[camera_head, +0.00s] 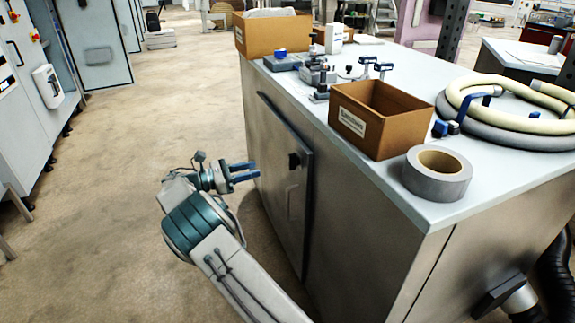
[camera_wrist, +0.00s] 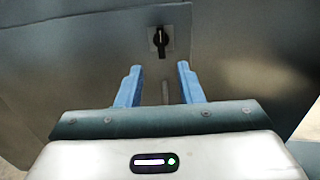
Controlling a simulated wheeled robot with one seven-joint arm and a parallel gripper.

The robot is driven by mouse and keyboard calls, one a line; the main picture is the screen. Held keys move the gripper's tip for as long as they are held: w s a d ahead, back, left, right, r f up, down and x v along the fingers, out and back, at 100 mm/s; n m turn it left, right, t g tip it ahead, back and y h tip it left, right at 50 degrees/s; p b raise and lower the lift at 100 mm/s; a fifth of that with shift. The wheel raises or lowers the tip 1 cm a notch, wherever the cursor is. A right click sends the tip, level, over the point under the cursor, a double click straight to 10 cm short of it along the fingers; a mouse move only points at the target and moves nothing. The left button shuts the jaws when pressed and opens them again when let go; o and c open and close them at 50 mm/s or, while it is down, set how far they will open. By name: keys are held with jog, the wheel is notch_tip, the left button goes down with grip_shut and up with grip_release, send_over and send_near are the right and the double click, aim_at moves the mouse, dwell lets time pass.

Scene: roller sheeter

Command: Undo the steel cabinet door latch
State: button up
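The steel cabinet (camera_head: 375,215) stands at the centre right of the head view, with its door (camera_head: 284,190) on the left face. The black door latch (camera_head: 294,160) sits on that door; in the wrist view the latch (camera_wrist: 160,42) is a black knob on a square plate, its lever pointing down. My gripper (camera_head: 256,171) is left of the door in the head view, its blue fingers pointing towards it. In the wrist view my gripper (camera_wrist: 158,72) has its fingers apart with nothing between them, and the latch shows beyond the fingertips, apart from them.
On the cabinet top are a cardboard box (camera_head: 375,135), a grey tape roll (camera_head: 437,184), coiled hoses (camera_head: 480,135) and small metal parts (camera_head: 318,72). Grey electrical cabinets (camera_head: 35,90) line the far left. The floor (camera_head: 150,130) between is clear.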

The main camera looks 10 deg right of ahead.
aim_at(293, 162)
jog(key=w+d+b, duration=0.2)
jog(key=d, duration=1)
jog(key=shift+w, duration=0.15)
jog(key=c, duration=0.7)
